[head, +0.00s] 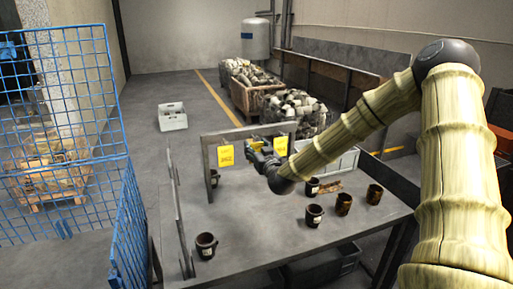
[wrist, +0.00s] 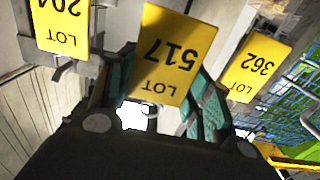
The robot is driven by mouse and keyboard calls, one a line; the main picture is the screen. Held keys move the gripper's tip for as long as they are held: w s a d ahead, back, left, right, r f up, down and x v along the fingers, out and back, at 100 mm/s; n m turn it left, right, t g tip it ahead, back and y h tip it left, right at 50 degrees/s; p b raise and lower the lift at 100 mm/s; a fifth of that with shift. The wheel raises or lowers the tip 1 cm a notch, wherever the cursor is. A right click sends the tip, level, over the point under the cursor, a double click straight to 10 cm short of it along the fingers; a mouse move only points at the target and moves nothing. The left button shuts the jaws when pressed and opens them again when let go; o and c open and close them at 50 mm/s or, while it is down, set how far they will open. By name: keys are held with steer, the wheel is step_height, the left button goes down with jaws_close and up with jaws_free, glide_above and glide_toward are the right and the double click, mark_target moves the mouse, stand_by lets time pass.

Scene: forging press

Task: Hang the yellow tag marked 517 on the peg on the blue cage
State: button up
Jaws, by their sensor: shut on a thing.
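The yellow tag marked 517 (wrist: 165,55) is in the middle of the wrist view, its print upside down. My gripper (wrist: 152,110) is shut on it, with teal finger pads on both sides. In the head view my gripper (head: 262,158) is at the grey board at the back of the table, between two hanging yellow tags. A bit of yellow shows at its fingers. The blue cage (head: 118,160) stands at the left, well apart from my gripper. I cannot make out its peg for certain.
Tag 362 (wrist: 255,68) and tag 204 (wrist: 62,28) hang on either side of the held tag. Several dark mugs (head: 314,215) stand on the grey table (head: 262,228).

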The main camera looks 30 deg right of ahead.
steer(key=shift+s, duration=0.55)
steer(key=shift+s+a, duration=0.1)
steer(key=shift+s, duration=0.2)
steer(key=shift+s+f, duration=0.1)
steer(key=s+a+f, duration=0.1)
steer(key=s+f, duration=0.1)
steer(key=s, duration=0.3)
steer(key=shift+s+a, duration=0.2)
steer(key=shift+s, duration=0.15)
stand_by(0.9)
stand_by(0.9)
steer(key=shift+r, duration=0.15)
steer(key=shift+s+r+p, duration=0.1)
steer(key=shift+r+p, duration=2.05)
steer(key=shift+p, duration=0.2)
steer(key=shift+r+p, duration=0.35)
steer(key=shift+p, duration=0.05)
